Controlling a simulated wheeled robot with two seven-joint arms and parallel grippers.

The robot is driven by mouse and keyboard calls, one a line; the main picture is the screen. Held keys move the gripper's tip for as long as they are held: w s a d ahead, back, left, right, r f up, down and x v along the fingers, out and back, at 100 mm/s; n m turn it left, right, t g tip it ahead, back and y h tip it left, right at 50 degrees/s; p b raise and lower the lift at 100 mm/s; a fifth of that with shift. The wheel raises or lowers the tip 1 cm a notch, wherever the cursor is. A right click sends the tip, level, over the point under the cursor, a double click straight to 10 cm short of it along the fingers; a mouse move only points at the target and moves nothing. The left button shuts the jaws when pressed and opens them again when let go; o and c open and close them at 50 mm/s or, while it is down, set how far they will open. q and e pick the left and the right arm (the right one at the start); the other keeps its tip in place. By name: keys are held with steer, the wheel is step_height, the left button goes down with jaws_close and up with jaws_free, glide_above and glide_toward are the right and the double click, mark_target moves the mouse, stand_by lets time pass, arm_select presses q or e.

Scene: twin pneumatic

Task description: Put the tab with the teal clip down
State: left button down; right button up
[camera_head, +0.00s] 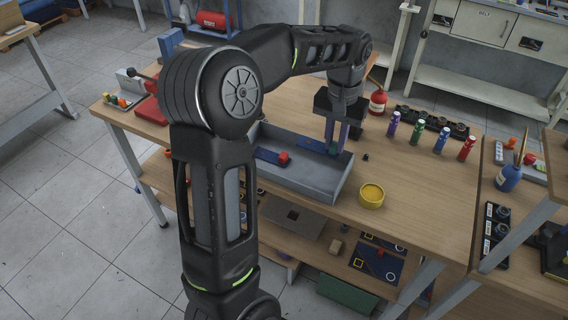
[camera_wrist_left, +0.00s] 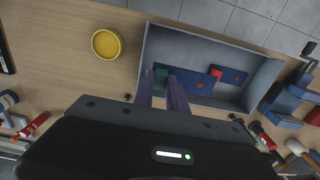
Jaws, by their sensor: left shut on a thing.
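My left gripper (camera_head: 336,147) reaches down into the right end of a grey tray (camera_head: 305,182) on the wooden bench. It is shut on a dark blue tab with a teal clip (camera_wrist_left: 160,78); the teal also shows at the fingertips in the head view (camera_head: 333,152). The fingers partly hide this tab, and I cannot tell if it touches the tray floor. Another dark blue tab with a red clip (camera_head: 283,157) lies in the tray, to the left in the head view. My right gripper is not in view.
A yellow round bowl (camera_head: 371,195) stands just right of the tray. Several small coloured bottles (camera_head: 441,139) stand farther right, with a red bottle (camera_head: 378,102) behind the gripper.

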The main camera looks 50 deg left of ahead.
mark_target(333, 155)
arm_select(q)
steer(key=shift+d, duration=0.1)
steer(key=shift+f, duration=2.5)
steer(key=shift+f+p, duration=0.45)
steer(key=shift+f, duration=2.05)
steer(key=shift+f, duration=0.1)
steer(key=c, duration=1.8)
jaws_free()
steer(key=shift+f, duration=0.1)
steer(key=shift+o, duration=0.9)
